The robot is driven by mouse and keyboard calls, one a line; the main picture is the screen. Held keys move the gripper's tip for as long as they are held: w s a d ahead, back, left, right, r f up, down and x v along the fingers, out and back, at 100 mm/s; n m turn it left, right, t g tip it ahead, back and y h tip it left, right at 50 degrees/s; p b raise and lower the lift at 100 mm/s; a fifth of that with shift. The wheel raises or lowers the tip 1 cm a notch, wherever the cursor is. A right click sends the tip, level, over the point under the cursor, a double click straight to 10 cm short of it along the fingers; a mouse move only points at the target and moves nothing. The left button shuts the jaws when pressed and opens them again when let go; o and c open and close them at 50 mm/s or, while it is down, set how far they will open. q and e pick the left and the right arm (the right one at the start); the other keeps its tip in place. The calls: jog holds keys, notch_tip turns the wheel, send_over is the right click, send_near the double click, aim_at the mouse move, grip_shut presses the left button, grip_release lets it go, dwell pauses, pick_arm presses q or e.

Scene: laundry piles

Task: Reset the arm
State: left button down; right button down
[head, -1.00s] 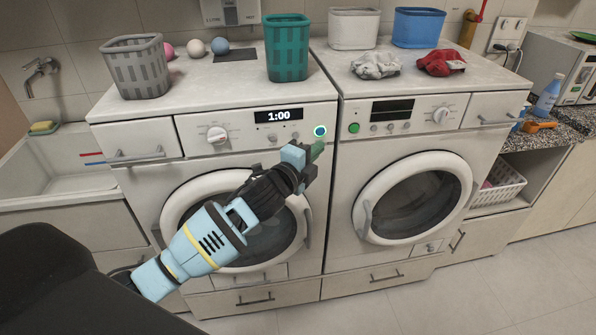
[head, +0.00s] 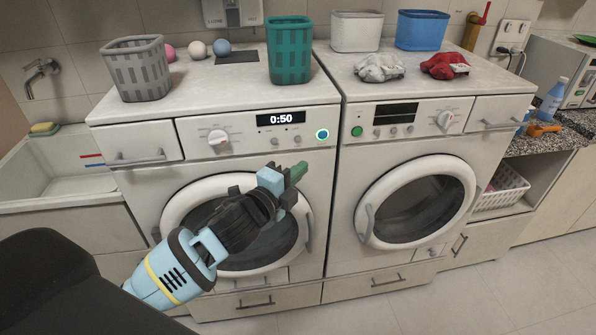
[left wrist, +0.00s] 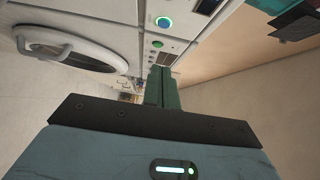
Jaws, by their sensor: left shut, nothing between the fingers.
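My left arm comes in from the lower left in the head view. Its gripper (head: 296,172) is shut and empty, in front of the left washer (head: 110,190), below the lit round button (head: 322,135) and apart from it. The left washer's display (head: 281,118) reads 0:50. In the left wrist view the shut green fingers (left wrist: 161,88) point up the picture, with the lit round button (left wrist: 163,22) above them. My right gripper is not in view.
The right washer (head: 340,200) stands beside the left one, its door closed. Grey (head: 138,70), green (head: 290,50), white (head: 355,32) and blue (head: 422,30) baskets stand on top. Grey-white (head: 380,68) and red (head: 444,66) cloths lie there. Floor at right is clear.

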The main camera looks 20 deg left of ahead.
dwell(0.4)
pick_arm(q)
jog(key=s+d+f+n+g+y, duration=0.1)
jog(key=s+f+n+g, duration=0.2)
jog(key=s+f+n, duration=0.7)
jog(key=s+d+f+n+g, duration=0.1)
jog(key=s+f+n+g, duration=0.2)
jog(key=s+f, duration=1.3)
jog(key=s+f+n+g+y, duration=0.1)
jog(key=s+f+n+g, duration=0.1)
jog(key=s+f+n, duration=0.3)
jog(key=s+f, duration=0.3)
jog(key=s, duration=0.1)
jog(key=shift+s+d+g, duration=0.2)
jog(key=shift+d+g, duration=0.05)
jog(key=shift+g, duration=0.15)
